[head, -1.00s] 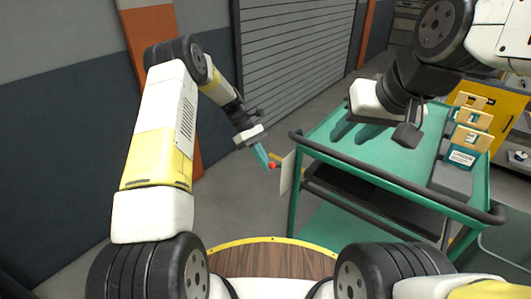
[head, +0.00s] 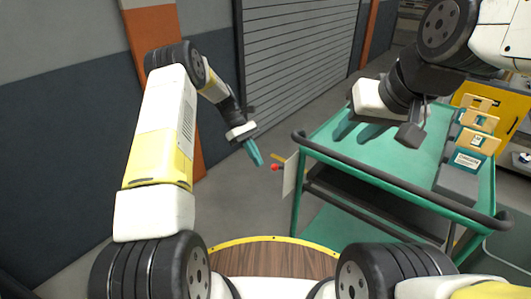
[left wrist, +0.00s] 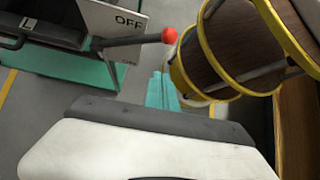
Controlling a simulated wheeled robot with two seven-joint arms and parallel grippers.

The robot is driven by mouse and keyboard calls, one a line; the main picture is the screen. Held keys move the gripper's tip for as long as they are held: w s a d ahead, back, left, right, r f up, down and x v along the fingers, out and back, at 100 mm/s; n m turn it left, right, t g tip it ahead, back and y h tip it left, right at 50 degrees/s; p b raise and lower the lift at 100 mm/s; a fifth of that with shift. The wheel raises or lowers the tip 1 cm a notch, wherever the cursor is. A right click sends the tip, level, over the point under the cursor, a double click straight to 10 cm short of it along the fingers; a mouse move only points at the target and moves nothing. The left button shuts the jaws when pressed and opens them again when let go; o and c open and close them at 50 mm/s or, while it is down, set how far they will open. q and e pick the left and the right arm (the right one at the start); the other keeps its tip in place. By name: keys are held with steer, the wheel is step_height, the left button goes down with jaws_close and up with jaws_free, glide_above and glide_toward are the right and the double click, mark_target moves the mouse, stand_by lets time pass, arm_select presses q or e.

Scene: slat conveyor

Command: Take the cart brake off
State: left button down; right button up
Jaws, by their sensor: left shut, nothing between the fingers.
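The green cart (head: 392,150) stands right of centre in the head view. Its brake is a dark lever (left wrist: 132,41) with a red knob (head: 275,167), on a pale plate (head: 290,175) at the cart's left side. The red knob (left wrist: 169,35) is at top centre there. My left gripper (head: 256,159) is shut and empty, a little left of the knob and apart from it. My right gripper (head: 354,136) is open and empty above the cart top.
Several teal-and-tan items (head: 470,143) stand in a grey holder (head: 456,181) on the cart's right side. A dark handle rail (head: 400,182) runs along its near edge. A grey shutter (head: 290,60) is behind. Open floor lies left of the cart.

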arm_select(q)
steer(key=shift+w+f+v, duration=0.1)
steer(key=shift+w+v, duration=0.1)
steer(key=shift+v, duration=1.15)
steer(key=shift+w+f+v, duration=0.1)
steer(key=shift+w+v, duration=0.1)
steer(key=shift+v, duration=1.1)
steer(key=s+a+r+m+t+y, duration=0.15)
steer(key=s+r, duration=0.25)
steer(key=r, duration=0.4)
steer(key=s+r+m+t, duration=0.2)
steer(key=s+r, duration=0.2)
steer(key=r, duration=0.3)
steer(key=s+a+r+m+t+y, duration=0.15)
steer(key=s+r, duration=0.25)
steer(key=r, duration=0.4)
steer(key=s+a+r+m+t+y, duration=0.1)
steer(key=s+m+t, duration=0.5)
steer(key=s, duration=1.3)
step_height(320, 180, up, 2)
steer(key=shift+s+a+r+m+t, duration=0.1)
steer(key=shift+s+a+m+t, duration=0.1)
steer(key=shift+a+m+t, duration=0.25)
